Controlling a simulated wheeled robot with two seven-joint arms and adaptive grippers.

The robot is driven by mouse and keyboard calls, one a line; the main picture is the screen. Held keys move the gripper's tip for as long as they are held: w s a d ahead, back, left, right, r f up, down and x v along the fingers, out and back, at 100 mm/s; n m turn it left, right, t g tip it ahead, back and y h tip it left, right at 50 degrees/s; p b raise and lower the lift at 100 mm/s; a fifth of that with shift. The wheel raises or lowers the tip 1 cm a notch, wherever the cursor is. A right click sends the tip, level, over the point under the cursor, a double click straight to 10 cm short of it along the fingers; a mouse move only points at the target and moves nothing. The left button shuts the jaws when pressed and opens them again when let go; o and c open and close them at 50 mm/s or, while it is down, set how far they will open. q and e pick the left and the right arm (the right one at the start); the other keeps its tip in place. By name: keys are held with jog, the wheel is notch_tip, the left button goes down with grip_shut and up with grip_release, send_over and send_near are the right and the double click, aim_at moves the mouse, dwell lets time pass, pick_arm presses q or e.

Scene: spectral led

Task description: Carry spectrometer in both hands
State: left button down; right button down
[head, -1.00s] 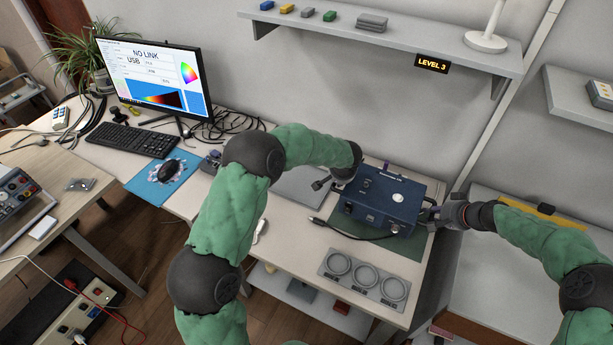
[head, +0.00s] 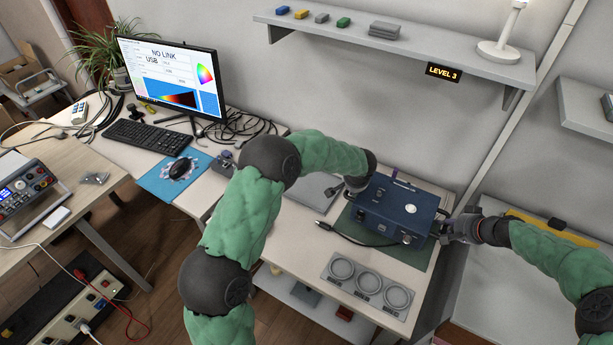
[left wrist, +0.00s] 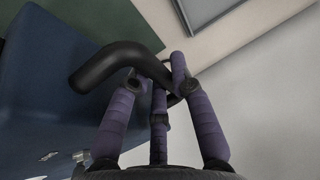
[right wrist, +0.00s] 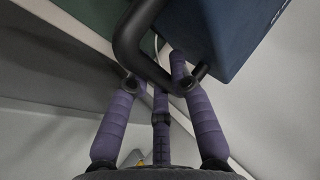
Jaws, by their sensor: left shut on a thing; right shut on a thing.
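The spectrometer, a dark blue box (head: 392,208) with a round white spot on its lid, is over a green mat (head: 420,258) on the workbench. Whether it touches the mat is unclear. My left gripper (left wrist: 155,82) is shut on a black bar handle (left wrist: 100,65) on the box's left side; in the head view its fingers are mostly hidden behind my wrist. My right gripper (head: 446,230) is shut on the matching black handle (right wrist: 127,42) on the right side. The box (left wrist: 40,90) also fills the left of the left wrist view.
A black cable (head: 350,238) lies at the spectrometer's front left. A grey holder with three rings (head: 368,284) is in front. A wall shelf (head: 440,62) with a lamp hangs behind. A pale surface (head: 490,290) is at the right. The monitor (head: 172,78) stands left.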

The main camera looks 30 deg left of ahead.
pick_arm(q)
jog(key=shift+a+r, duration=0.1)
pick_arm(e)
jog(key=shift+w+r, duration=0.1)
jog(key=shift+f, duration=0.2)
pick_arm(q)
jog(key=shift+s, duration=0.35)
pick_arm(e)
jog(key=shift+s+r, duration=0.2)
jog(key=shift+s, duration=0.2)
pick_arm(q)
jog(key=shift+w, duration=0.15)
pick_arm(e)
jog(key=shift+w+f, duration=0.15)
pick_arm(q)
jog(key=shift+f+b, duration=0.3)
jog(key=shift+b, duration=0.1)
pick_arm(e)
jog(key=shift+f, duration=0.2)
